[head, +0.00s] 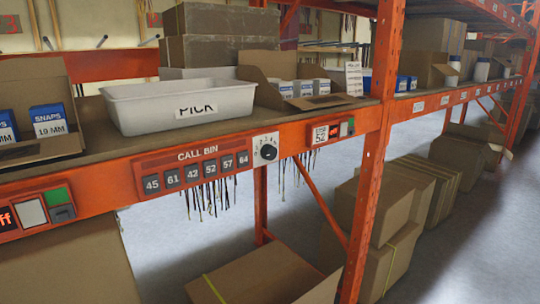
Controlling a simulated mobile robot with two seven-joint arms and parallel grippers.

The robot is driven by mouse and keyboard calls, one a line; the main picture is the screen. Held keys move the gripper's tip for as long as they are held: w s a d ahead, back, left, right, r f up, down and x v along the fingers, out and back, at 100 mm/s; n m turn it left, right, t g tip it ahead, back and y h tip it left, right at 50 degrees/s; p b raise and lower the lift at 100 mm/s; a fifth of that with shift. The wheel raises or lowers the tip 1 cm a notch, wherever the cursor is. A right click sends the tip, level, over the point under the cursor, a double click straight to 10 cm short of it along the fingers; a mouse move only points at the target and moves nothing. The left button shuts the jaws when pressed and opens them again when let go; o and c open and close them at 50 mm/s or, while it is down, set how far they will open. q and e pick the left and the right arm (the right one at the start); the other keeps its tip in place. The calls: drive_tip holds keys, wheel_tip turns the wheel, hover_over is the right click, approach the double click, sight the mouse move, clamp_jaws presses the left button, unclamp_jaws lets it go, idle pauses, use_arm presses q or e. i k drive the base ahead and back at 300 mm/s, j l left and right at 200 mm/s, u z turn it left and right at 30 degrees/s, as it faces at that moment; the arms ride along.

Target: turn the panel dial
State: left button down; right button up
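The panel dial (268,152) is a round black knob on a small white plate with marks around it. The plate is fixed to the front of the orange shelf beam (100,187). Left of the dial, the CALL BIN panel (194,171) carries a row of several grey number buttons, among them 45, 61 and 42. The dial's exact pointer setting is too small to read. Neither of my grippers shows in the head view, and nothing covers the dial.
A white PICK bin (180,104) stands on the shelf above the panel. An orange upright post (371,165) rises right of the dial. Dark strands (206,197) hang below the beam. Cardboard boxes (255,275) stand on the floor beneath. The space before the dial looks clear.

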sight(268, 152)
drive_tip(key=k+j, duration=0.45)
drive_tip(key=j, duration=0.15)
drive_tip(key=u, duration=0.45)
drive_tip(key=j+u, duration=0.1)
drive_tip(key=u, duration=0.75)
drive_tip(key=j+u, duration=0.15)
drive_tip(key=u, duration=0.7)
drive_tip(key=k+j, duration=0.05)
